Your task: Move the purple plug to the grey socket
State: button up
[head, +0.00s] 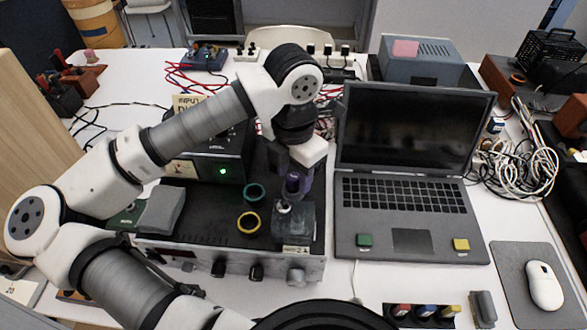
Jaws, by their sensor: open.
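The purple plug (293,183) shows just below my gripper (294,172), between or right at its fingers. My gripper points down and its jaws are open, partly hidden by the wrist. Beneath the plug a dark grey block (293,226) stands on the front right of the metal-fronted unit; it looks like the grey socket. A small light grey knob-like piece (284,206) shows at the block's top. I cannot tell whether the plug touches the block or sits in it.
A teal ring (254,193) and a yellow ring (248,223) lie left of the block. An open laptop (413,215) stands close on the right. A black box with a green light (222,170) stands behind left. Cables (518,165) and a mouse (544,286) are at far right.

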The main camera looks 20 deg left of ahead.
aim_at(293, 177)
notch_tip(293, 177, up, 12)
jog(key=b, duration=0.1)
jog(key=shift+b, duration=0.35)
